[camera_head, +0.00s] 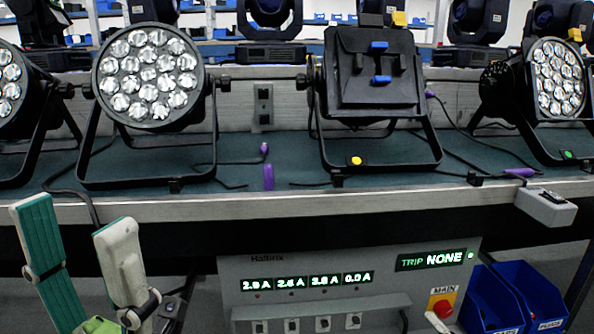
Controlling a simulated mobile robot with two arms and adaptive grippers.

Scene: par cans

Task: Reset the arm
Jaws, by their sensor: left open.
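My left gripper (73,214) is at the lower left, in front of the bench's front edge. Its two fingers, one with a teal face and one pale, stand apart with nothing between them.
A power panel (350,262) under the bench shows current readings and "TRIP NONE", with a red main switch (441,306). Blue bins (540,290) are at lower right. A grey box (546,206) hangs at the bench edge (400,204). Purple plugs (268,177) and cables lie on the bench.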

